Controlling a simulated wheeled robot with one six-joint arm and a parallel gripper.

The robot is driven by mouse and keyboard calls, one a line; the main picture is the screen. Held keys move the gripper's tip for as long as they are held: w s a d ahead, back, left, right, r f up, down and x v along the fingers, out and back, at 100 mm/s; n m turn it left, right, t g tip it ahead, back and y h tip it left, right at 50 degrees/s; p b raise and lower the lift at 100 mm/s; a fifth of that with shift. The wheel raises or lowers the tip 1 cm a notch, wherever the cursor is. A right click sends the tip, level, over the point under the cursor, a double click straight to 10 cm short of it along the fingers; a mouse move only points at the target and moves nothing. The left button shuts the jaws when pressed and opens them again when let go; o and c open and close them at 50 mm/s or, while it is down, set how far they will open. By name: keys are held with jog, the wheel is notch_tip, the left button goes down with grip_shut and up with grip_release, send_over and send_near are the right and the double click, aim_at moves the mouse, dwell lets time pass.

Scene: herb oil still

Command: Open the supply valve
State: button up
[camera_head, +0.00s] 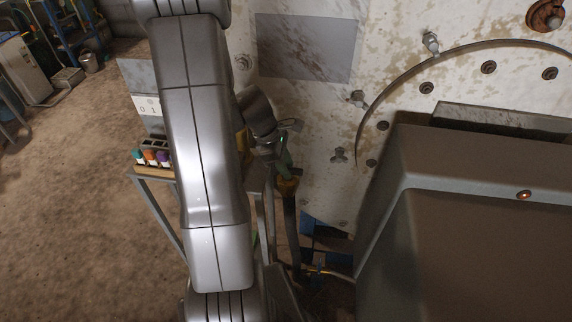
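My grey arm fills the centre-left of the head view. Behind it, a dark wrist part shows, and my gripper (272,146) seems to be just below it, small and partly hidden. I cannot tell whether its fingers are open or shut. A green piece (286,158) and a yellow-brown fitting (287,187) on a dark upright pipe (291,225) are close beside the gripper; this may be the supply valve. I cannot tell whether the gripper touches it, nor how the valve is set.
A stained pale metal wall (310,110) with bolts stands behind. A large brown-grey housing (480,240) fills the lower right. The floor (70,200) at left is clear.

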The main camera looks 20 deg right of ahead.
grip_shut()
jog(key=shift+m, duration=0.3)
jog(key=m+g+y+p, duration=0.1)
jog(key=m, duration=0.3)
jog(key=shift+w+d, duration=0.1)
jog(key=shift+d, duration=0.05)
jog(key=m+y, duration=0.1)
jog(key=m, duration=0.1)
jog(key=m+g+y, duration=0.1)
jog(key=m, duration=0.2)
jog(key=shift+d+p, duration=0.15)
jog(key=shift+p, duration=0.2)
jog(key=m+y, duration=0.1)
jog(key=m, duration=0.3)
jog(key=shift+d+y, duration=0.1)
jog(key=shift+y, duration=0.3)
jog(key=shift+d+m+t+y, duration=0.1)
jog(key=shift+m+t+y, duration=0.2)
jog(key=shift+m, duration=0.9)
jog(key=shift+m+t+y, duration=0.1)
jog(key=shift+m+y, duration=0.3)
jog(key=shift+m, duration=0.8)
